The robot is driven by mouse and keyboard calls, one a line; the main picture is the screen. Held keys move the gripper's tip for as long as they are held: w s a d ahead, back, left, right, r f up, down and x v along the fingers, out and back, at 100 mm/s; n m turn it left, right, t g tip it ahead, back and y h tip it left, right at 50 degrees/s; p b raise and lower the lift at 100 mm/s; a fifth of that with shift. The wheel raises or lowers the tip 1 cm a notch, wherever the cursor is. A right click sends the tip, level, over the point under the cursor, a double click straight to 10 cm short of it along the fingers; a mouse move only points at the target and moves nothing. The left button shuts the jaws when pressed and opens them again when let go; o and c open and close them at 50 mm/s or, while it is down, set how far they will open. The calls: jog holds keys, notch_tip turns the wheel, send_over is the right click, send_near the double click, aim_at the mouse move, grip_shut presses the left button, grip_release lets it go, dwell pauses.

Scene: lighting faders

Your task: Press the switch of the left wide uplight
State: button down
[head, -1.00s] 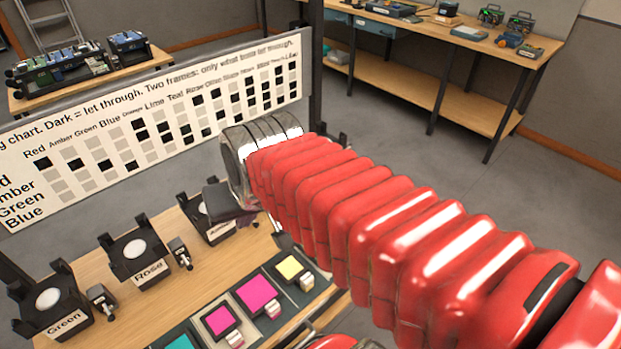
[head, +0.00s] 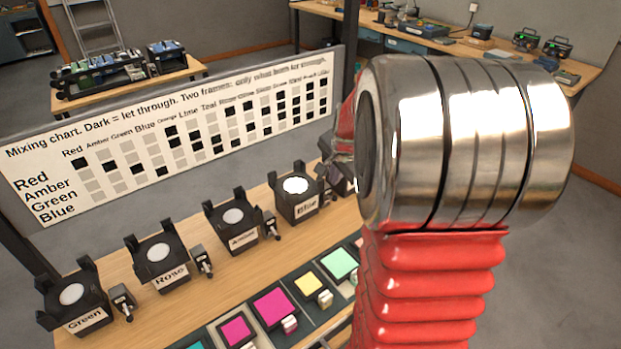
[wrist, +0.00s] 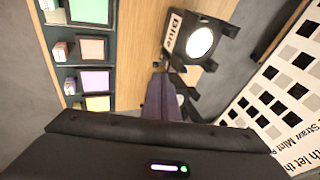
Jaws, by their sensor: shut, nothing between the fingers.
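A row of dark uplights stands on the wooden bench in the head view: Green (head: 72,294), Rose (head: 160,252), Amber (head: 234,217) and Blue (head: 297,187). I cannot tell which is the left wide one. Blue's lens looks brighter than the others. A small switch box stands to the right of each: Green's (head: 122,300), Rose's (head: 201,261), Amber's (head: 270,227). My gripper (wrist: 161,80) is shut and empty in the wrist view, its fingers beside the Blue uplight (wrist: 200,42), near its switch. Contact cannot be told. In the head view my arm hides most of the gripper.
A mixing chart (head: 110,140) stands behind the row. Coloured gel frames, such as a magenta one (head: 273,308), lie in a dark tray along the front. My arm hides the bench's right part. Workbenches stand farther back.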

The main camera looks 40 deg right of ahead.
aim_at(335, 199)
jog(key=d, duration=0.1)
jog(key=d+f+m, duration=0.1)
jog(key=shift+d+f, duration=0.2)
jog(key=shift+d, duration=0.2)
jog(key=shift+x, duration=7)
jog(key=shift+s, duration=0.1)
jog(key=shift+d+f, duration=0.1)
